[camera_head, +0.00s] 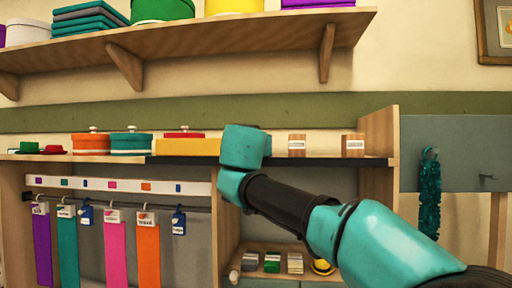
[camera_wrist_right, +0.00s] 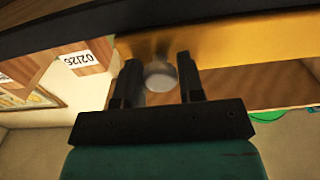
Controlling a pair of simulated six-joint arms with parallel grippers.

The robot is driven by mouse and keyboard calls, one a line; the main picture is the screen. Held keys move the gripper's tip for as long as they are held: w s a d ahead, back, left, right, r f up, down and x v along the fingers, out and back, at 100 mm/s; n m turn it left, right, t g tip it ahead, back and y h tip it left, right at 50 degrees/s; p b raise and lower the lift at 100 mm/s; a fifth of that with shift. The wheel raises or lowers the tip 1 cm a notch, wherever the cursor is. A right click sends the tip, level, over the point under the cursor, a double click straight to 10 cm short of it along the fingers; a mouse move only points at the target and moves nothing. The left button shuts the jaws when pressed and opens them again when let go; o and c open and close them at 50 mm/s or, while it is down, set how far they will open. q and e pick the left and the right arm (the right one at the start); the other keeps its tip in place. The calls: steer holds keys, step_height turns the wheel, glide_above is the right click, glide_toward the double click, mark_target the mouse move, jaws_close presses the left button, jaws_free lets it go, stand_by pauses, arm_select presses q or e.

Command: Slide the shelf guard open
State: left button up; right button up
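The shelf guard appears to be the long yellow panel (camera_head: 187,147) along the counter edge, partly hidden behind my right wrist. In the right wrist view it is a shiny gold-yellow strip (camera_wrist_right: 250,50) across the top. A round grey-white knob (camera_wrist_right: 160,77) shows in front of it. My right gripper (camera_wrist_right: 157,68) is open, with one dark finger on each side of the knob. I cannot tell whether either finger touches it. In the head view the right fingers are hidden behind the teal wrist. My left gripper is not in view.
Orange (camera_head: 91,144) and teal (camera_head: 131,143) lidded boxes stand left of the panel. Wooden tagged blocks (camera_head: 297,145) stand to its right, before an upright wooden side board (camera_head: 380,140). Colored strips hang below on a rail. An upper shelf (camera_head: 190,37) overhangs.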

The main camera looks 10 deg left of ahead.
steer(key=o, duration=0.3)
steer(key=shift+o, duration=0.2)
steer(key=s, duration=1.7)
steer(key=shift+s, duration=0.2)
steer(key=shift+d, duration=0.1)
